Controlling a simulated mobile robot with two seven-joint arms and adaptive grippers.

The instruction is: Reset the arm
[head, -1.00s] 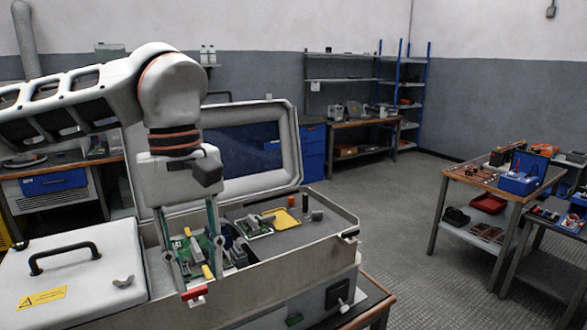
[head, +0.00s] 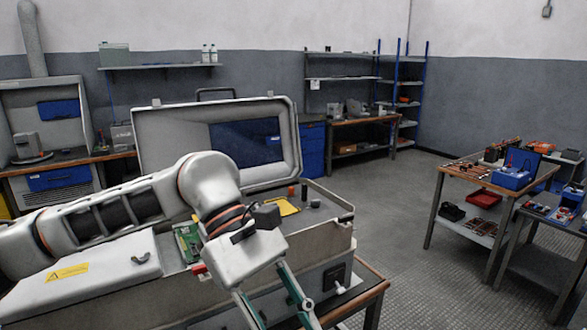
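My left arm comes in from the left. Its gripper (head: 280,318) hangs low in front of the open grey case (head: 340,205), at the bottom of the head view. Its two green-sided fingers stand apart with nothing visible between them, and the tips are at or past the picture's lower edge. Green circuit boards (head: 188,243) lie in the case, partly hidden behind my arm. My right gripper is not in view.
The case's raised lid (head: 270,110) stands behind my arm, and a closed white cover (head: 90,275) lies at left. A yellow piece (head: 288,207) and dark cylinders (head: 304,192) are in the case. A tool table (head: 470,170) stands at right; the floor between is clear.

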